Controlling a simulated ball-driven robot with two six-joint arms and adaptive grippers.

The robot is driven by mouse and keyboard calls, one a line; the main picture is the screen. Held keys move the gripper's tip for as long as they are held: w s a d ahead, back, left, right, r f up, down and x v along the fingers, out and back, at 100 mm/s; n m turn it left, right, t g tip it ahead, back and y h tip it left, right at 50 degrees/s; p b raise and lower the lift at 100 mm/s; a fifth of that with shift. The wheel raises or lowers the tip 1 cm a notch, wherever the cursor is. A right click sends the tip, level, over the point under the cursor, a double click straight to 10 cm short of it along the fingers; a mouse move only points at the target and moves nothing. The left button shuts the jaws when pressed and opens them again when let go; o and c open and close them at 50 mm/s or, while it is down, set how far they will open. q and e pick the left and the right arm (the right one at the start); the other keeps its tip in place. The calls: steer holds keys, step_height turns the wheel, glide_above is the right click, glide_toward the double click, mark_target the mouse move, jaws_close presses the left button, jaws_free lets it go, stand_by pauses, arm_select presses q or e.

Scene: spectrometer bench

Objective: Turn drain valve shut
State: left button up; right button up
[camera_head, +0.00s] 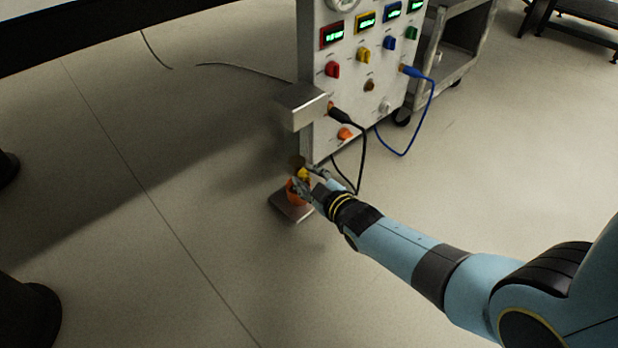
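The likely drain valve (292,196) is a small orange body low at the foot of the instrument panel. A yellow part (303,174) shows above it, and a flat grey plate (291,211) lies below. My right gripper (305,178) is at the valve, its two fingers apart with the yellow part between them. The fingers cover part of the valve. I cannot tell whether they touch or grip it, or which way the handle points. My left gripper is not in view.
The white panel (348,75) carries displays, coloured knobs and a metal box (303,106) above the valve. A black cable (364,155) hangs close to my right gripper, and a blue cable (428,112) loops further right. A grey cart (462,45) stands behind.

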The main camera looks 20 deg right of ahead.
steer(key=o, duration=0.4)
steer(key=v, duration=1.2)
